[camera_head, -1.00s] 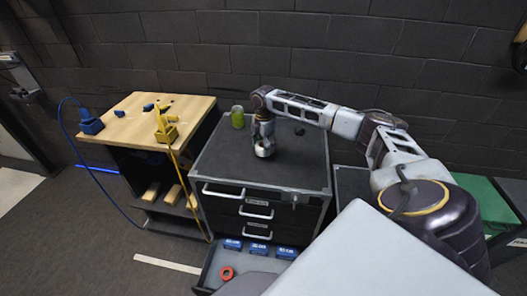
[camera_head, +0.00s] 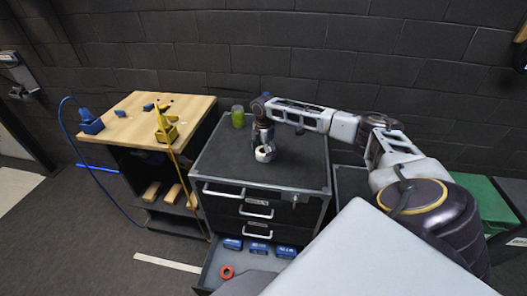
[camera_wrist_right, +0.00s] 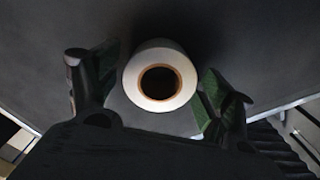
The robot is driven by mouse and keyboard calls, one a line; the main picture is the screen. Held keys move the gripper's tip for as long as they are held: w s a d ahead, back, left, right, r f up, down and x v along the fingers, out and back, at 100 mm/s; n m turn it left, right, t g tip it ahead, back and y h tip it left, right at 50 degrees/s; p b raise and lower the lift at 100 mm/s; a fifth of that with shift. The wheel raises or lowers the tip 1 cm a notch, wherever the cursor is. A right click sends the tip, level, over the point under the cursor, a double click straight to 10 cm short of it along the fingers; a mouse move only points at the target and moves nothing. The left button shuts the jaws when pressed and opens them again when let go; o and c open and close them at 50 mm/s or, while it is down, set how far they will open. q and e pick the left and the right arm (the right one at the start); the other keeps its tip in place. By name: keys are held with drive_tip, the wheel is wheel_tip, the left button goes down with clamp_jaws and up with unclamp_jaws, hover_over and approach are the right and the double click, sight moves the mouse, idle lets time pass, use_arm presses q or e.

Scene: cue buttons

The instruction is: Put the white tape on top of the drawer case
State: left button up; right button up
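The white tape (camera_head: 264,154) is on the dark top of the drawer case (camera_head: 305,165), left of its middle. My right gripper (camera_head: 263,143) is right above and around it, pointing down. In the right wrist view the white tape (camera_wrist_right: 161,75), a roll with a brown core, sits between the two green-padded fingers (camera_wrist_right: 160,85). The fingers are spread, with a small gap on each side of the roll. My left gripper is not in view.
A green jar (camera_head: 238,116) stands at the case's back left corner, and a small dark item (camera_head: 299,131) lies right of the gripper. The bottom drawer is open, holding a red tape (camera_head: 227,272) and blue boxes (camera_head: 258,248). A wooden-topped bench (camera_head: 140,128) stands left.

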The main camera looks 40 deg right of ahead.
drive_tip(key=shift+r, duration=0.1)
idle(0.3)
wheel_tip(320, 180, up, 12)
drive_tip(key=b, duration=0.1)
idle(0.6)
idle(0.7)
